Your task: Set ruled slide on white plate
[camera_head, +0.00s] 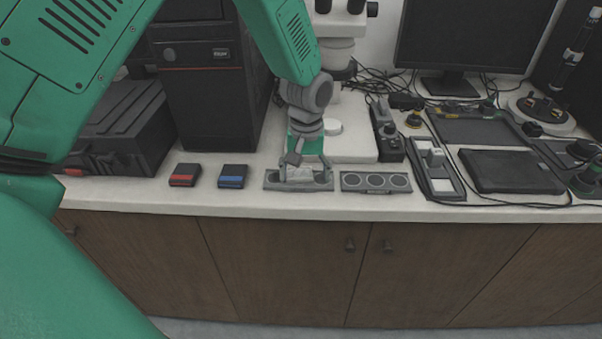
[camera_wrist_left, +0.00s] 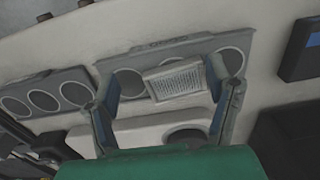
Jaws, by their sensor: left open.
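The ruled slide (camera_wrist_left: 178,80) is a small pale rectangle with a fine grid. It lies slightly askew on a grey holder (camera_wrist_left: 150,54) with round recesses; in the head view the slide (camera_head: 299,174) shows on the holder (camera_head: 272,184) near the counter's front edge. My left gripper (camera_head: 306,178) is over it, with its fingers open; in the left wrist view the fingers (camera_wrist_left: 162,92) are spread on either side of the slide, with gaps. The white plate (camera_head: 352,150) is behind the gripper, below the microscope; a round spot on it is partly hidden by my wrist. My right gripper is not in view.
A second grey holder with round recesses (camera_head: 375,182) is just to the right. A red-marked box (camera_head: 185,175) and a blue-marked box (camera_head: 232,176) are to the left. A dark tower (camera_head: 208,100), dark case (camera_head: 118,130) and monitor (camera_head: 470,40) stand farther back.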

